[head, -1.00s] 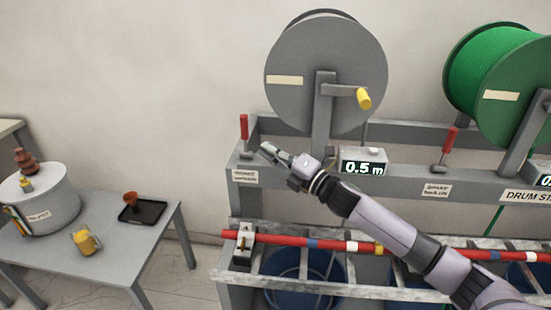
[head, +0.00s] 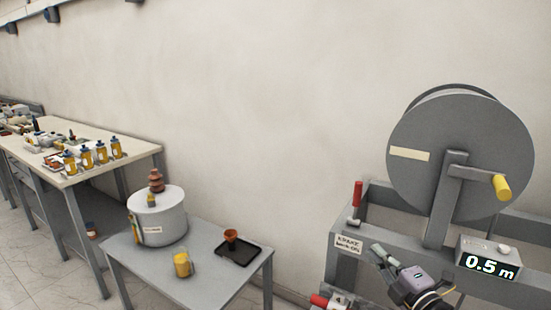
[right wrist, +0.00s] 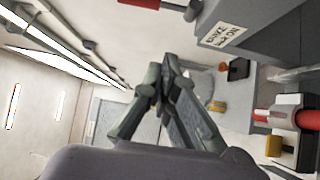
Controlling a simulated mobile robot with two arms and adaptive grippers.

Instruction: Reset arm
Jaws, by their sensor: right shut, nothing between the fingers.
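My right gripper (head: 384,256) is at the lower right of the head view, just right of the BRAKE label and in front of the drum stand (head: 347,268). Its fingers are shut and empty. In the right wrist view the closed fingertips (right wrist: 165,72) meet at the middle, with nothing between them. Only the gripper and a bit of my right wrist show in the head view; the rest of that arm is out of the picture. My left gripper is in neither view.
The grey drum (head: 440,130) with its yellow crank handle (head: 501,187), the red brake lever (head: 357,195) and the 0.5 m counter (head: 488,266) are close to my right gripper. A small table (head: 205,288) holds a white pot (head: 160,222), a yellow jug (head: 182,265) and a black tray (head: 238,256). A workbench (head: 140,160) stands left.

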